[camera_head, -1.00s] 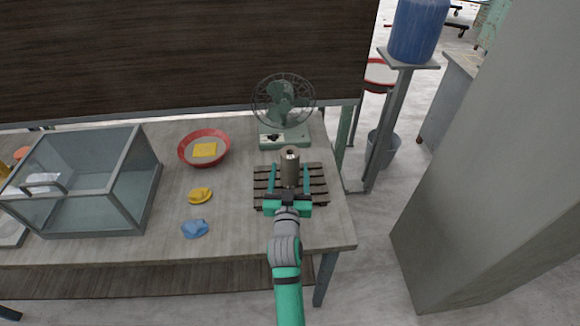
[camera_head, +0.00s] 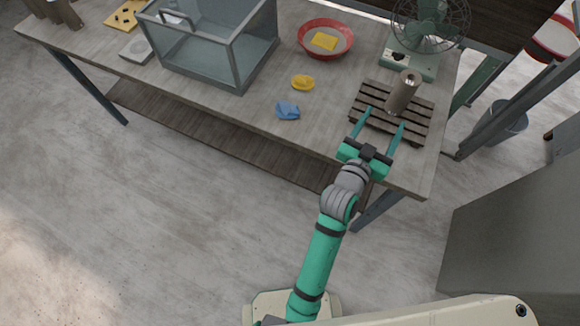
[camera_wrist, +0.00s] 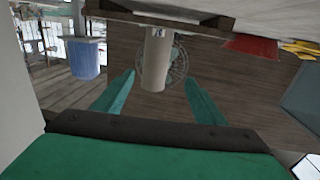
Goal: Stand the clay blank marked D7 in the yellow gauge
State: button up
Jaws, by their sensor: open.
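A grey-brown clay cylinder (camera_head: 404,92) with a hole in its top stands upright on a slatted wooden rack (camera_head: 424,112) at the table's right end. In the wrist view the cylinder (camera_wrist: 157,60) shows between my fingers, with a small mark too small to read. My gripper (camera_head: 385,117) is open at the rack's near side, its fingers pointing at the cylinder with space on both sides. A yellow plate with dark holes (camera_head: 125,17), likely the yellow gauge, lies at the table's far left, partly cut off by the picture's top edge.
A glass tank (camera_head: 205,52) stands between the plate and a red bowl (camera_head: 313,51) holding a yellow piece. A yellow lump (camera_head: 302,83) and a blue cloth (camera_head: 287,110) lie nearer. A green fan (camera_head: 428,25) stands behind the rack. Brown cylinders (camera_head: 58,12) stand far left.

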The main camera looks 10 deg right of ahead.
jog(key=s+a+f+n+t+y, duration=0.1)
jog(key=s+a+f+n+y, duration=0.2)
jog(key=a, duration=0.4)
jog(key=s+a+f+y, duration=0.2)
jog(key=s+a+f, duration=0.1)
jog(key=s+a, duration=0.25)
jog(key=s+a+f+n+t+y, duration=0.1)
jog(key=s+a+f+n+y, duration=0.1)
jog(key=s+a+f, duration=0.35)
jog(key=s+a+r+n+y, duration=0.2)
jog(key=s+a+r+y, duration=0.1)
jog(key=s+a, duration=0.7)
jog(key=s, duration=0.3)
jog(key=shift+s+a+r+g+y, duration=0.15)
jog(key=shift+a+r+g+y, duration=0.05)
jog(key=shift+a+g+y, duration=0.2)
jog(key=shift+o, duration=0.4)
jog(key=shift+s+r, duration=0.2)
jog(key=shift+s, duration=0.2)
